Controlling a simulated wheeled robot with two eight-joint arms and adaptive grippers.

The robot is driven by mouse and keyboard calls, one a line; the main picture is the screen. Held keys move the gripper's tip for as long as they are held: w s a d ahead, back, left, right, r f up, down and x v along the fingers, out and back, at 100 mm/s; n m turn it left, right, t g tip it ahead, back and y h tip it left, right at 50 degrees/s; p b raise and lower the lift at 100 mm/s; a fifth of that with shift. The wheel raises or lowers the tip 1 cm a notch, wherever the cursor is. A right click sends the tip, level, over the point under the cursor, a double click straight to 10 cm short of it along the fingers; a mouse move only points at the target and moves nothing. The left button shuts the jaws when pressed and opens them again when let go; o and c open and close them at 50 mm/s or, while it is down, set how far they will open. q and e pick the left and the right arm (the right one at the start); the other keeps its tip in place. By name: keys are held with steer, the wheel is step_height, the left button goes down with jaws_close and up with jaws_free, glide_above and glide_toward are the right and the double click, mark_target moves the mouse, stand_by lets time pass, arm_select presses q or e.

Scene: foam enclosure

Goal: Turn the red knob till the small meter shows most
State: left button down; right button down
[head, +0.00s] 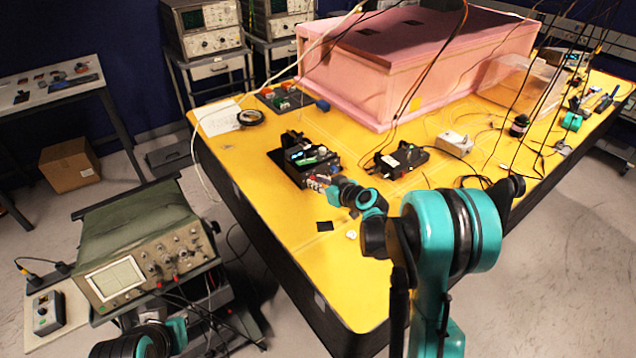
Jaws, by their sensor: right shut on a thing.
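A small black instrument box (296,170) with lit whitish and blue-green faces on top stands on the yellow table. The small meter seems to be among these faces, but its reading is too small to make out. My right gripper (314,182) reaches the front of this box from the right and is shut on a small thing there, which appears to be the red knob. Its fingers hide most of the knob, and only small reddish bits show. My left gripper is out of view; only part of my left arm shows at the bottom left.
A pink foam enclosure (375,75) fills the back of the yellow table (285,225). Another black box (398,160) and a white box (455,144) stand to the right. Cables hang over the table's right side. A green oscilloscope (145,250) stands at left.

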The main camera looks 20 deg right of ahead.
steer(key=m+y, duration=0.1)
steer(key=m+b, duration=0.1)
steer(key=shift+w+d+f+m+g+y, duration=0.1)
steer(key=shift+d+f+m+g+y, duration=0.1)
steer(key=shift+m+g+y, duration=0.15)
steer(key=shift+d+m+y+b, duration=0.15)
steer(key=shift+m+y+b, duration=0.7)
steer(key=shift+m+y, duration=0.5)
steer(key=shift+m, duration=0.3)
steer(key=c, duration=1.4)
jaws_free()
steer(key=shift+o, duration=0.2)
steer(key=v, duration=1.1)
steer(key=shift+s+d+r, duration=0.15)
steer(key=shift+s+r, duration=0.1)
steer(key=shift+s, duration=0.1)
